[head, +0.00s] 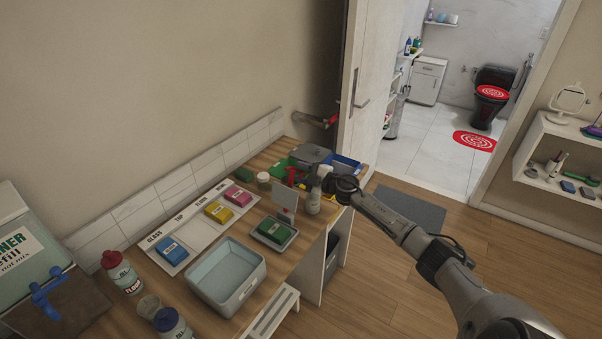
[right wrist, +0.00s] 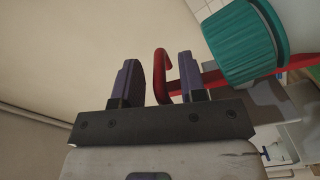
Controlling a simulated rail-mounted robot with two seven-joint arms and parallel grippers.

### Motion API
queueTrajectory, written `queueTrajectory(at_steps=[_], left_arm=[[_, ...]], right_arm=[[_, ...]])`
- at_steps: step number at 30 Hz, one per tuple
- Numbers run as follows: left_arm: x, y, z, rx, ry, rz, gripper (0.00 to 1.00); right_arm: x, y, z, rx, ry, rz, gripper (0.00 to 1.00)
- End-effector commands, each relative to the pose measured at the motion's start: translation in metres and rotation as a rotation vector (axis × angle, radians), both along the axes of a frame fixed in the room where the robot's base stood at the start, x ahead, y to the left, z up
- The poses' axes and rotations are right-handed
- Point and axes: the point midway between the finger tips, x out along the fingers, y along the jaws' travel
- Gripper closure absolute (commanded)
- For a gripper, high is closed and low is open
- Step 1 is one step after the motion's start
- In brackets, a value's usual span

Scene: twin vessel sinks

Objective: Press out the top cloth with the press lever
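A green cloth (head: 273,230) lies in a small grey dish on the counter. The labelled holder (head: 196,234) beside it has a bare slot between the blue and yellow cloths. A red lever (head: 291,177) stands near the back of the counter. My right gripper (head: 332,184) is at the counter's right end, close to the lever and a spray bottle. In the right wrist view its two dark fingers are apart, with a hooked red bar (right wrist: 160,75) showing between or beyond them. Contact cannot be told. My left gripper is not in view.
A spray bottle (head: 313,202) stands beside my right gripper, and a bottle's teal cap (right wrist: 239,42) is close in the wrist view. A grey basin (head: 253,286), blue cloth (head: 172,250), yellow cloth (head: 218,212) and pink cloth (head: 238,195) occupy the counter. The floor right is open.

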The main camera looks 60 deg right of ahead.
Motion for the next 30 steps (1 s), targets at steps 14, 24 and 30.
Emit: queueTrajectory(at_steps=[14,24,30], left_arm=[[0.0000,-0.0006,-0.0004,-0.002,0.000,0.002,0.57],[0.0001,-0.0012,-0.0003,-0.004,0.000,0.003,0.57],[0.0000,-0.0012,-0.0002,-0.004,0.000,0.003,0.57]], right_arm=[[0.0036,-0.0001,-0.0001,0.000,0.000,0.000,0.65],[0.0035,-0.0002,0.0004,0.000,0.000,0.000,0.97],[0.0036,-0.0005,0.0011,0.001,-0.001,0.000,1.00]])
